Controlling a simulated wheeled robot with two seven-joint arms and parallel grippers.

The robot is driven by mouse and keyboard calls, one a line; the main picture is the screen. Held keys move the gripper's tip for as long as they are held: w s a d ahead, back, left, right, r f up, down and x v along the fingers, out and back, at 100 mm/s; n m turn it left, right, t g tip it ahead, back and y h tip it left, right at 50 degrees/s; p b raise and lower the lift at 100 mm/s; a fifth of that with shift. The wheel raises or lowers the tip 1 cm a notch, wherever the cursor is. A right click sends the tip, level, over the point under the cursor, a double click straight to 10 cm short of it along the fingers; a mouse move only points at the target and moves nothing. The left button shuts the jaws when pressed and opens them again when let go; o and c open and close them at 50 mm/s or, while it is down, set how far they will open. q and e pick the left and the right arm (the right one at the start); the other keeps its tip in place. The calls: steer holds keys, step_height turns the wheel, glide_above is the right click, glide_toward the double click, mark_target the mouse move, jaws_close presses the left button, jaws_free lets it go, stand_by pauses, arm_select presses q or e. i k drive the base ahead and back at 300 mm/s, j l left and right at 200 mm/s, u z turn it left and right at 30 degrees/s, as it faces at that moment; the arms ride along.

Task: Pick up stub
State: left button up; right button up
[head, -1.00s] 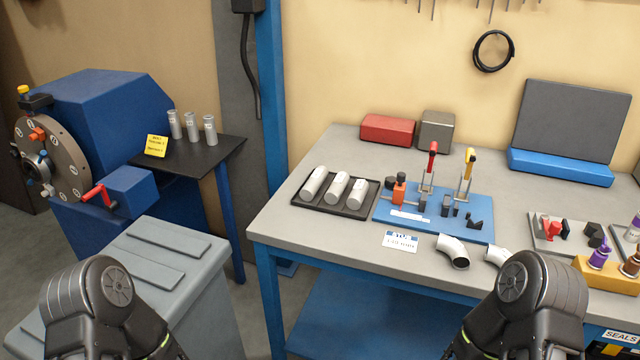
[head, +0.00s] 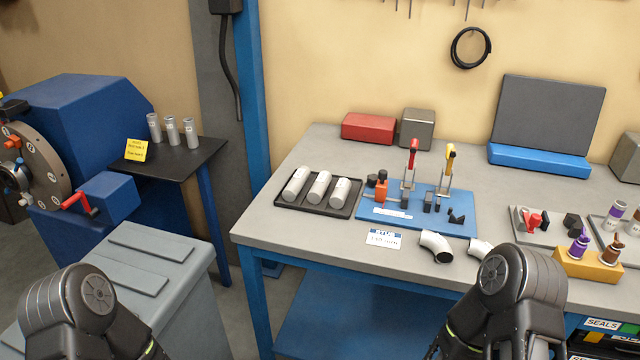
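Three pale grey-white cylinders lie side by side in a dark tray (head: 347,213) at the left of the workbench; the middle cylinder (head: 319,186) is one of them. Three short metallic cylinders stand upright on a small black side table (head: 190,160) at left; the nearest to the right is a cylinder (head: 191,132). I cannot tell from looks alone which of these the name stub covers. Two bent pipe pieces lie at the bench's front edge, one being a white elbow (head: 435,245). Parts of both my arms show at the bottom, but neither gripper is in view.
A blue fixture board (head: 460,222) with red and yellow clamps sits right of the tray. A small printed card (head: 384,239) lies in front. A grey bin (head: 185,260) and a blue machine (head: 95,110) stand left of the bench.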

mark_target(292, 190)
steer(key=i+j, duration=0.45)
steer(key=j, duration=0.25)
steer(key=z, duration=1.25)
